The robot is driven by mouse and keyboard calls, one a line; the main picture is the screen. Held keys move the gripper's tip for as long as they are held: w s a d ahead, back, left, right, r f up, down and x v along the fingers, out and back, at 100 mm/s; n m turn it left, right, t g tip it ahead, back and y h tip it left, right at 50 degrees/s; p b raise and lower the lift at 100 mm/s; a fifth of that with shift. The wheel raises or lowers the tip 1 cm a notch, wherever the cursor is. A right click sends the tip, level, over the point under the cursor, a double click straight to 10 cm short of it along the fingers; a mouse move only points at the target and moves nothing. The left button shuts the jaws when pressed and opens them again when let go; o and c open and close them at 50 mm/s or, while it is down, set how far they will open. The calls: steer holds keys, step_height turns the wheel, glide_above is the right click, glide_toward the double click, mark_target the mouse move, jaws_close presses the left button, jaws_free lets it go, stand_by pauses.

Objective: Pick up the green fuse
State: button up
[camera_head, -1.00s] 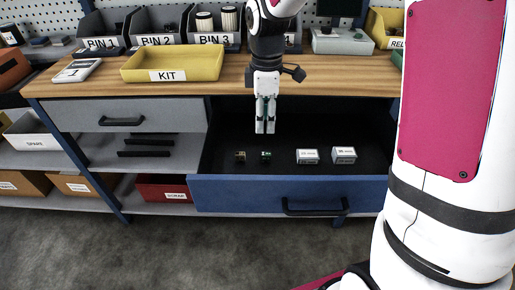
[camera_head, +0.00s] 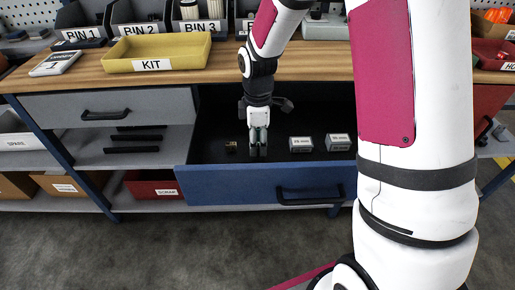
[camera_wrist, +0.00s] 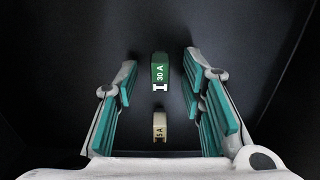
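The green fuse (camera_wrist: 160,70), marked 30 A, lies on the dark floor of the open blue drawer (camera_head: 230,185). In the wrist view it is between and a little beyond my open fingers, with no contact visible. My gripper (camera_head: 258,152) points down into the drawer; it also shows in the wrist view (camera_wrist: 160,105) with its teal pads apart and nothing held. In the head view the gripper hides the green fuse. A tan fuse (camera_wrist: 159,127), marked 5 A, lies close to the green one; in the head view it is left of the gripper (camera_head: 231,146).
The drawer's front panel and side walls surround the space. Above is the wooden worktop (camera_head: 215,75) with a yellow KIT tray (camera_head: 157,65).

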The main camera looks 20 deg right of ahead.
steer(key=shift+f, duration=0.5)
jaws_close()
